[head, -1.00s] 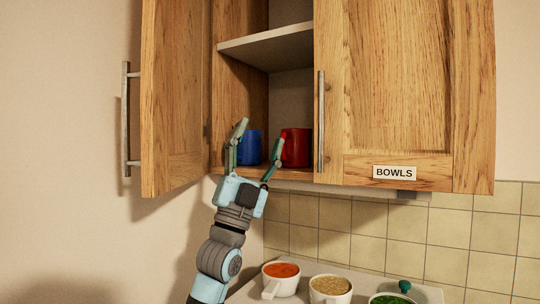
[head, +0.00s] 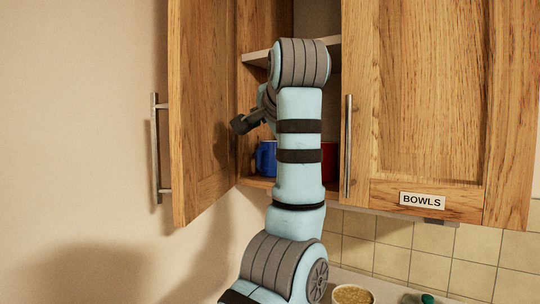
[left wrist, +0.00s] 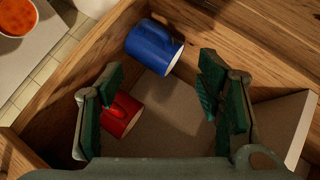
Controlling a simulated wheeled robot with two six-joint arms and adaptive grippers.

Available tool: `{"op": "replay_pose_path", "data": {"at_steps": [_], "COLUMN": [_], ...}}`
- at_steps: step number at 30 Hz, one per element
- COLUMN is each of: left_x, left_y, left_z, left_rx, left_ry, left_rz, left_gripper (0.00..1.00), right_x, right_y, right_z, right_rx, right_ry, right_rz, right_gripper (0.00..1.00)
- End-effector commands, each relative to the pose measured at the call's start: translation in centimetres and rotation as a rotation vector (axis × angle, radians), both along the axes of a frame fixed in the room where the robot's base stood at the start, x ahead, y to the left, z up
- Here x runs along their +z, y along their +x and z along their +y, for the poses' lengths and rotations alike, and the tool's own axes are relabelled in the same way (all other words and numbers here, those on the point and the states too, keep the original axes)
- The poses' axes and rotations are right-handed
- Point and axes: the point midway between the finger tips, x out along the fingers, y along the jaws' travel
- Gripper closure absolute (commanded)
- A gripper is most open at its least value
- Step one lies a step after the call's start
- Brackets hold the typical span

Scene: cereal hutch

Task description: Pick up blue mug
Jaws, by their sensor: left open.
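The blue mug (head: 266,158) stands on the cabinet's lower shelf, partly hidden by my left arm. In the left wrist view the blue mug (left wrist: 153,46) lies ahead of the open fingers, roughly centred between them and apart from both. A red mug (head: 329,162) stands to its right, mostly behind my arm; in the left wrist view the red mug (left wrist: 121,115) is partly covered by one finger. My right gripper is not in view.
The left cabinet door (head: 203,110) stands open. The right door (head: 430,95), labelled BOWLS, is shut. An upper shelf (head: 257,56) crosses the cabinet above the mugs. Food bowls, one holding grain (head: 352,294), stand on the counter below.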

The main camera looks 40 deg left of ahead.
Motion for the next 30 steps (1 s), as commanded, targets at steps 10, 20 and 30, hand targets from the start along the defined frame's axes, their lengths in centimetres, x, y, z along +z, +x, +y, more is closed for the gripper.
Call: {"op": "replay_pose_path", "data": {"at_steps": [10,20,30], "left_x": [-2.4,-3.9,-4.0], "left_y": [3.6,5.4,5.4], "left_z": [4.3,6.3,6.3], "left_rx": [0.000,-0.001,-0.002], "left_ry": [0.000,0.002,0.001], "left_rz": [0.001,-0.004,-0.004], "left_gripper": [0.40,0.40,0.86], "right_x": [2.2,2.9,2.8], "right_y": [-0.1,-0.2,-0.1], "right_z": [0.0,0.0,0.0], "right_rx": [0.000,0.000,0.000], "right_ry": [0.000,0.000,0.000], "right_rz": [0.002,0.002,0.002], "right_gripper": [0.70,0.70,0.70]}}
